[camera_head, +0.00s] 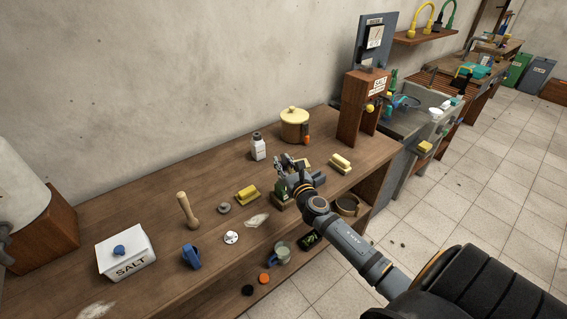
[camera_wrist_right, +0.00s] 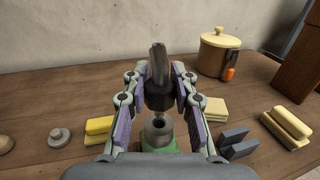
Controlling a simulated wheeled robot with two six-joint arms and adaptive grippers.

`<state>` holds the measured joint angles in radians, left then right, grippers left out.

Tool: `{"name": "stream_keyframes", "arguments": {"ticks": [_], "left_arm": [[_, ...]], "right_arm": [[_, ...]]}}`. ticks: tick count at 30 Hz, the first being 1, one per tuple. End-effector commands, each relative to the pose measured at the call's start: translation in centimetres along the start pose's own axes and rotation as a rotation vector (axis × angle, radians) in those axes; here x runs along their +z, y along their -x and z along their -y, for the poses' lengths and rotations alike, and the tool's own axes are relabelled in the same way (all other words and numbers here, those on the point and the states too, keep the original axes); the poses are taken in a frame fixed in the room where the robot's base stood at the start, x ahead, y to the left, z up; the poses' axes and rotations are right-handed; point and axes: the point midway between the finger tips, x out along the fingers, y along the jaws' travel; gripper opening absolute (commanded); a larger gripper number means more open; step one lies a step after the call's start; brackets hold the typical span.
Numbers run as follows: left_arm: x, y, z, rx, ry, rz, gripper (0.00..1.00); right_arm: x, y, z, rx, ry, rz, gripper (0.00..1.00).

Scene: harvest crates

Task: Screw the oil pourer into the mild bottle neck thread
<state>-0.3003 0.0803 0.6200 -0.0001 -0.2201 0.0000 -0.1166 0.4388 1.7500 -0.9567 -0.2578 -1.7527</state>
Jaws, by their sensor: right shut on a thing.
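My right gripper (camera_head: 293,168) is over the middle of the wooden workbench. In the right wrist view its fingers (camera_wrist_right: 159,92) are shut on the dark grey oil pourer (camera_wrist_right: 158,66), held roughly upright with its spout up. A bottle with a grey open neck (camera_wrist_right: 157,132) and green body (camera_wrist_right: 160,151) stands directly below the pourer. The pourer's lower end is just above the neck opening; I cannot tell if they touch. In the head view the green bottle (camera_head: 281,188) is partly hidden by the gripper. No label reading mild is legible. My left gripper is not in view.
A yellow sponge (camera_head: 246,195) and grey knob-like piece (camera_head: 224,208) lie left of the bottle. A blue-grey block (camera_wrist_right: 234,144) and another sponge (camera_head: 340,163) lie right. A white shaker (camera_head: 257,147) and yellow pot (camera_head: 295,124) stand behind.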

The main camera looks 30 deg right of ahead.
Motion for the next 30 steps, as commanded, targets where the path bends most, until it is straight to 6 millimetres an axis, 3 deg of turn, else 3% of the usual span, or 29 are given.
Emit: {"name": "stream_keyframes", "arguments": {"ticks": [30], "left_arm": [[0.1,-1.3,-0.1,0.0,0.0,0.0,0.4]], "right_arm": [[-1.7,0.0,0.0,0.0,-0.001,0.0,0.0]]}}
